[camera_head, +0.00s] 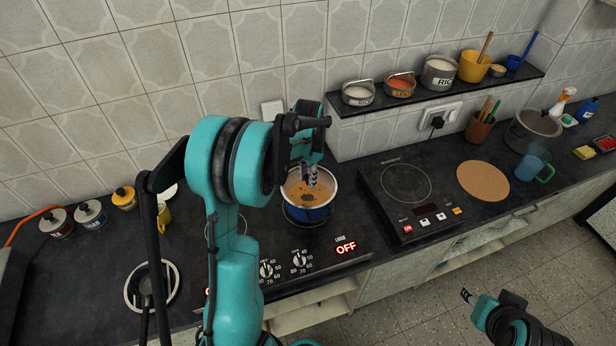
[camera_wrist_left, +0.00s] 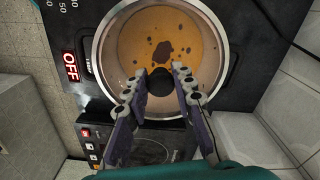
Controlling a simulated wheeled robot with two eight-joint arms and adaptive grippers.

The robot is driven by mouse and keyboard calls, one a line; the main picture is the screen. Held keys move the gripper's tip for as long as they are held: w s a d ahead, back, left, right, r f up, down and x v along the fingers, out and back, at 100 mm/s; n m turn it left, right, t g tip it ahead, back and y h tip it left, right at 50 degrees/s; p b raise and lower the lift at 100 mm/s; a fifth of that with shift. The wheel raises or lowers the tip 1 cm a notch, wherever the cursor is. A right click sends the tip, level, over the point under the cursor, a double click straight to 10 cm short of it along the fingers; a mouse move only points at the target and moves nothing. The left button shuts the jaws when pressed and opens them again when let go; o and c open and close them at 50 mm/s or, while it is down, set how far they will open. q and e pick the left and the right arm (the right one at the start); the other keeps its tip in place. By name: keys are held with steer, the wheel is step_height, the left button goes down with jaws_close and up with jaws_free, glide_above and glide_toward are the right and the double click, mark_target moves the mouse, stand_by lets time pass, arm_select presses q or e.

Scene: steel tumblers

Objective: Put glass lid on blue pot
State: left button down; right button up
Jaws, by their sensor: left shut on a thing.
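The blue pot (camera_head: 308,215) stands on the left cooktop with orange soup showing inside. My left gripper (camera_head: 309,178) points down over it from above. In the left wrist view, the left gripper (camera_wrist_left: 159,85) is shut on the dark round knob of the glass lid (camera_wrist_left: 160,78). The clear glass lies over the view of the soup, and the steel rim is roughly round about the knob. I cannot tell whether the lid touches the pot rim or hangs just above. My right gripper (camera_head: 467,295) is low at the bottom right, away from the counter; its fingers are too small to judge.
A black induction plate (camera_head: 388,207) and a round cork mat (camera_head: 483,181) lie right of the pot. A wall shelf (camera_head: 435,92) holds canisters and a yellow pot. Small jars (camera_head: 90,213) stand at left. A large pot and blue mug (camera_head: 532,165) are far right.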

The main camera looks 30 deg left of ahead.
arm_select(q)
steer(key=shift+f, duration=0.3)
steer(key=c, duration=1.2)
jaws_free()
step_height(320, 180, up, 12)
steer(key=s+d+f+n+t+b, duration=0.1)
steer(key=s+d+f+t+b, duration=0.1)
steer(key=s+d, duration=0.3)
steer(key=s+d+f+n+t+b, duration=0.2)
steer(key=s+d+f+b, duration=0.1)
steer(key=s+d, duration=0.2)
steer(key=s+d+f+n+t+b, duration=0.1)
steer(key=s+d+f+t+b, duration=0.2)
steer(key=s+d, duration=0.2)
steer(key=shift+s+d+f, duration=0.1)
steer(key=shift+s+d, duration=0.05)
steer(key=shift+s, duration=0.75)
steer(key=shift+s+d, duration=0.15)
steer(key=shift+s, duration=0.75)
